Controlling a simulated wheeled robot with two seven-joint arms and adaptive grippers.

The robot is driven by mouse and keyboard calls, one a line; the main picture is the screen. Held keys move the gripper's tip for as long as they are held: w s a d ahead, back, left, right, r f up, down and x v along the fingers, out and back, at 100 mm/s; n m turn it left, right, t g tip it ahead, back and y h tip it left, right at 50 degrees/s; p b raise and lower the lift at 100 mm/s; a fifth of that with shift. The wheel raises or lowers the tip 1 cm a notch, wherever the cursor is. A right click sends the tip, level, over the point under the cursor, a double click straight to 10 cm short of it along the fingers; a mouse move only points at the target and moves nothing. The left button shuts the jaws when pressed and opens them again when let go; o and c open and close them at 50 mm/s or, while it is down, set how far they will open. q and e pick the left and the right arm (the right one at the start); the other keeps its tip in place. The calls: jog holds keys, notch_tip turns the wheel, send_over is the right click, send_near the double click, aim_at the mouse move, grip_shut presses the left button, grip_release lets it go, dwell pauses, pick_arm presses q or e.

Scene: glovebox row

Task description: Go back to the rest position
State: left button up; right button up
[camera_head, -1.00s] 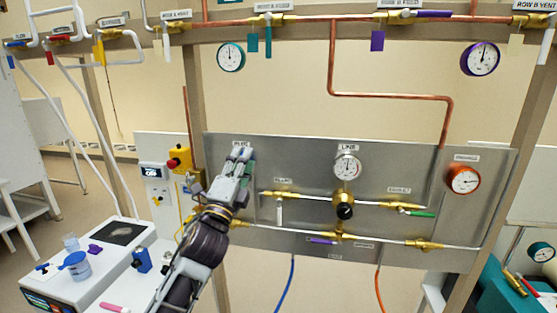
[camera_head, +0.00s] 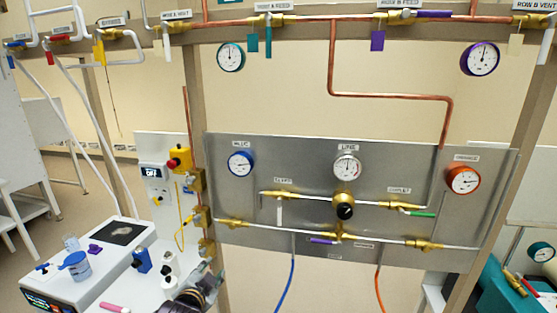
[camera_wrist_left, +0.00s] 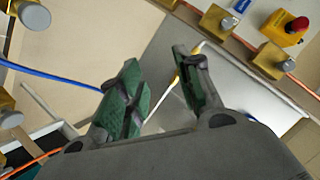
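My left gripper (camera_head: 211,277) shows foreshortened at the bottom of the head view, below the lower left corner of the grey gauge panel (camera_head: 300,160). In the left wrist view my left gripper (camera_wrist_left: 156,60) has its two green-padded fingers apart, with nothing held between them. The panel and thin pipes show behind the fingers there. The blue gauge (camera_head: 241,164) at the panel's upper left is in plain view, clear of my arm. My right gripper is in neither view.
A red emergency button on a yellow box (camera_head: 179,160) and brass fittings (camera_head: 197,181) stand left of the panel, close above my gripper. Blue (camera_head: 289,285) and orange hoses hang below the panel.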

pick_arm(q)
jog(key=s+a+f+n+g, duration=0.25)
jog(key=s+f+g, duration=0.25)
jog(key=s+f, duration=0.5)
jog(key=s+a+f+n+g, duration=0.1)
jog(key=s+f+n+g, duration=0.5)
jog(key=s, duration=0.8)
notch_tip(320, 180, down, 35)
jog(key=s+m+b, duration=0.2)
jog(key=s+a+f+b, duration=0.1)
jog(key=s+f, duration=1)
jog(key=s+a+f+g+b, duration=0.1)
jog(key=s+a+f, duration=0.1)
jog(key=s+f, duration=0.9)
jog(key=shift+s+a+f, duration=0.3)
